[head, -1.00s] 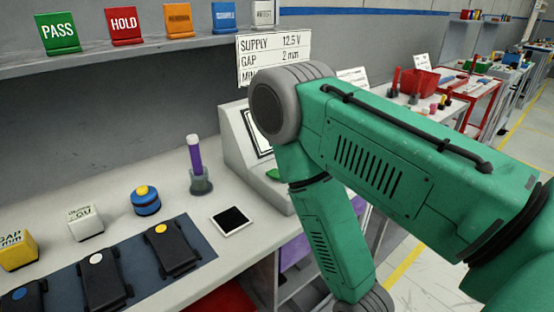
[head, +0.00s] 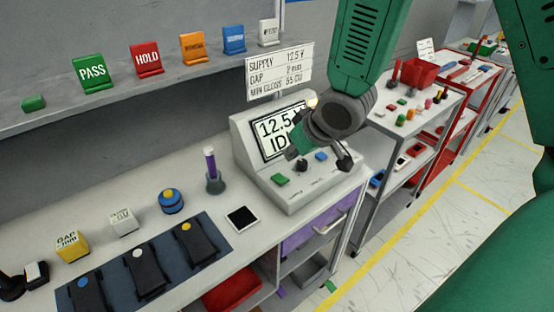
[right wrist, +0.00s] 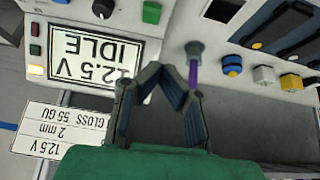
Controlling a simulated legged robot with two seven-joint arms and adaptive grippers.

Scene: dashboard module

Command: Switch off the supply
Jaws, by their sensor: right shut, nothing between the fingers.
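The supply (head: 250,160) is a pale sloped console on the bench. Its screen (head: 268,130) reads 12.5 V, and the right wrist view shows "12.5 V IDLE" upside down on the screen (right wrist: 95,55). Its front bears a green button (head: 280,179), a black knob (head: 301,165) and a blue button (head: 321,156). My left gripper is not in view.
A sign (head: 280,70) stands behind the supply. A shelf of coloured signs (head: 200,80) runs above.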

